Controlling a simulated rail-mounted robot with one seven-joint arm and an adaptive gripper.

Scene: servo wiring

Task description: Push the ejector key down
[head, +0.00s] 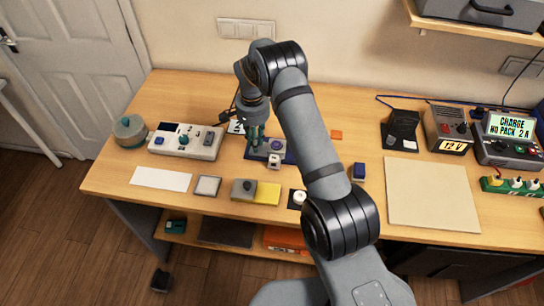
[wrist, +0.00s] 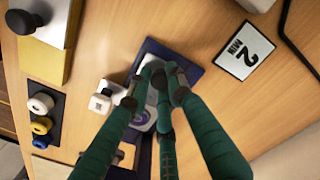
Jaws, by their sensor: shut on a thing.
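My gripper (head: 257,140) has green fingers with dark tips, pointing down at the dark blue mat (head: 289,158). It also shows in the wrist view (wrist: 157,88), its fingertips close together over the mat (wrist: 200,72). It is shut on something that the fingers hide. A pale device with a purple round part (head: 277,145) sits on the mat, just right of the fingers in the head view; the fingers partly cover it in the wrist view. A small white block (head: 273,161) with a dark spot stands in front of it. I cannot make out which part is the ejector key.
A "2 MIN" card (wrist: 244,50) lies near the mat. A white control panel (head: 186,141) stands to the left. A grey block with a black knob (head: 243,189) stands on a yellow pad in front. A blue block (head: 359,171) and a bare beige board (head: 432,194) lie right.

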